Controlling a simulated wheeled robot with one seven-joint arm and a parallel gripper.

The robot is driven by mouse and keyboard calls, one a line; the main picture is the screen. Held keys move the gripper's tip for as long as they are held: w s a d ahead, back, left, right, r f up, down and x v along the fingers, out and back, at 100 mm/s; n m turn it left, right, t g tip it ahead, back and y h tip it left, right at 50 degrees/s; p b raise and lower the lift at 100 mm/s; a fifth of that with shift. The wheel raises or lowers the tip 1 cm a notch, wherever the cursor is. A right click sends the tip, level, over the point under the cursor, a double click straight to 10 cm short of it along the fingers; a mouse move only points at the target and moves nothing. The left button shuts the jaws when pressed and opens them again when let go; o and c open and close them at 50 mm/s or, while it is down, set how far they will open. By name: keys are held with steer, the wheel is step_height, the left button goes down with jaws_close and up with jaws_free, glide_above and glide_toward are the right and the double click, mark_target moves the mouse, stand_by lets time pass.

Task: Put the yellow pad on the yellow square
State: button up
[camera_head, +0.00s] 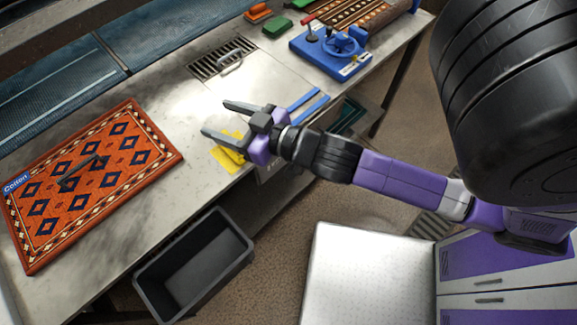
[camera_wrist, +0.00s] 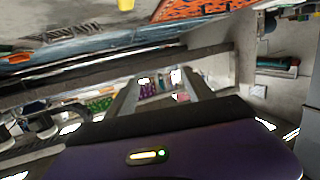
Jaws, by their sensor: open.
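A yellow patch (camera_head: 229,158) shows on the metal table near its front edge, partly hidden by my gripper. I cannot tell whether it is the yellow pad, the yellow square, or both. A small yellow thing (camera_wrist: 125,4) also shows at the top edge of the wrist view. My gripper (camera_head: 217,118) is open and empty above the table, its two grey fingers spread and pointing left. Its body overlaps the yellow patch in the head view. In the wrist view the fingers (camera_wrist: 158,95) have nothing between them.
A patterned orange rug (camera_head: 95,185) with a dark handle-like thing lies left. Blue strips (camera_head: 305,101) lie right of my gripper. A drain grate (camera_head: 222,58), orange pad (camera_head: 258,12), green pad (camera_head: 277,27) and blue device (camera_head: 330,48) are behind. A dark bin (camera_head: 195,265) stands below the front edge.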

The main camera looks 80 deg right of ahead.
steer(key=s+a+f+n+y, duration=0.1)
steer(key=s+a+n+y, duration=0.2)
steer(key=s+a, duration=1.3)
steer(key=shift+s+f+g+y, duration=0.15)
steer(key=shift+s+g+y, duration=0.2)
steer(key=shift+y, duration=0.35)
steer(key=shift+f+b, duration=0.75)
steer(key=shift+b, duration=0.05)
